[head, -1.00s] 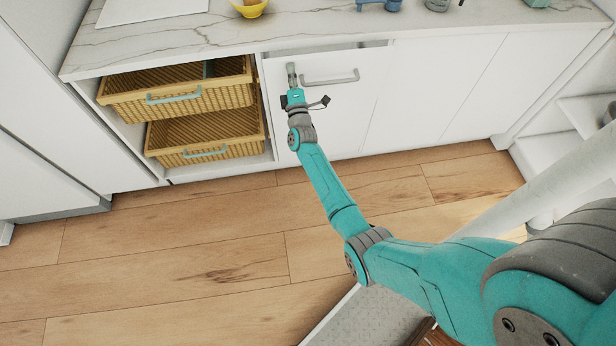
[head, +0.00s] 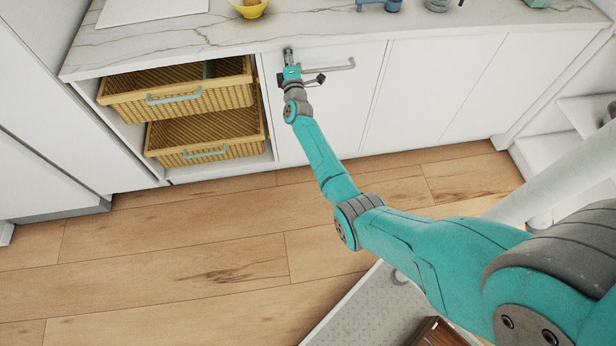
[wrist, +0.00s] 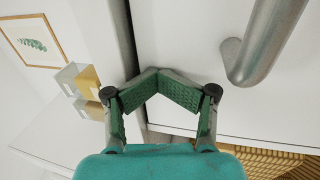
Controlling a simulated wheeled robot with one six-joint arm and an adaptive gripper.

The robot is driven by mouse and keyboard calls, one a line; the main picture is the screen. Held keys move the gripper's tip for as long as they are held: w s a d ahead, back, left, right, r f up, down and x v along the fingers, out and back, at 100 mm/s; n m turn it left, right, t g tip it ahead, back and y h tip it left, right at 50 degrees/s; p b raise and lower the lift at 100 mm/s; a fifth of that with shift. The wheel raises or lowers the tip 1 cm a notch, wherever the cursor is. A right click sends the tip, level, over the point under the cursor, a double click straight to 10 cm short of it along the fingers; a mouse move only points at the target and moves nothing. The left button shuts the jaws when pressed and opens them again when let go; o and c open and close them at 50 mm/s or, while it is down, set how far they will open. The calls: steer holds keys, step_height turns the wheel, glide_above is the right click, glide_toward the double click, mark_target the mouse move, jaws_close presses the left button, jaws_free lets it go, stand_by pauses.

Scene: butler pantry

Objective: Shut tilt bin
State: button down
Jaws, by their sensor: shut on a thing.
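The tilt bin (head: 330,105) is the white front panel right of the baskets, with a grey bar handle (head: 335,67) near its top. In the head view its top edge looks flush under the counter, with no gap showing. The panel (wrist: 190,40) and its handle (wrist: 265,40) fill the right of the wrist view. My gripper (head: 288,53) is at the panel's upper left corner, left of the handle and apart from it. In the wrist view my gripper's fingers (wrist: 158,82) are drawn together against the panel; the exact contact is hard to see.
Two wicker baskets (head: 180,99) with handles sit in the open bay to the left. The marble counter (head: 290,28) overhangs above, with a yellow bowl (head: 251,10) on it. More white fronts (head: 430,95) are to the right. The wooden floor (head: 200,240) ahead is clear.

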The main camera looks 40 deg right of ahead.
steer(key=v, duration=0.8)
stand_by(0.4)
steer(key=s+a+f+m+y, duration=0.25)
steer(key=s+a+f, duration=0.25)
steer(key=s+a, duration=0.7)
steer(key=s+a+f+m+y, duration=0.2)
steer(key=s+a+f+y, duration=0.2)
steer(key=s+a, duration=0.9)
steer(key=s+a+r+m+y, duration=0.1)
steer(key=s+r, duration=0.4)
steer(key=s, duration=0.5)
steer(key=s+a+r+m+g+y, duration=0.1)
steer(key=s+r, duration=0.4)
steer(key=s, duration=0.5)
steer(key=s+a+r+m+g+y, duration=0.1)
steer(key=s+a+r+m+y, duration=0.2)
steer(key=s, duration=0.7)
steer(key=shift+a+r+m, duration=0.2)
steer(key=shift+r+m, duration=0.65)
steer(key=shift+r, duration=0.15)
